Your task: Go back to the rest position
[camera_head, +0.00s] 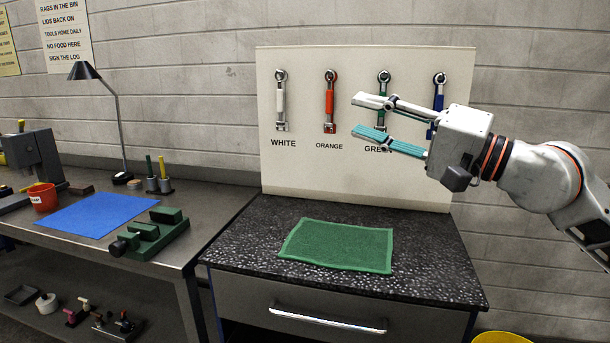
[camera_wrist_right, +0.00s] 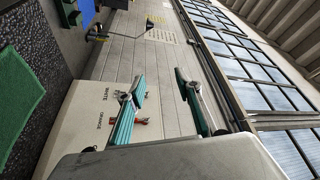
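My right gripper (camera_head: 358,115) reaches in from the right in the head view, in front of the tool board (camera_head: 300,175). Its two fingers, with teal pads, are apart with nothing between them. In the right wrist view my right gripper (camera_wrist_right: 160,82) also shows open and empty. White (camera_head: 281,103), orange (camera_head: 329,105), green (camera_head: 383,82) and blue (camera_head: 439,86) handled wrenches hang on the board. My gripper partly covers the green and blue ones. Whether it touches the board cannot be told. My left gripper is not in view.
A green mat (camera_head: 335,246) lies bare on the speckled counter (camera_head: 420,285) below the board. At left a metal bench (camera_head: 205,215) holds a blue mat (camera_head: 95,214), a red cup (camera_head: 42,197), a green block fixture (camera_head: 150,235) and a lamp (camera_head: 115,110). A yellow bin (camera_head: 500,338) stands low right.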

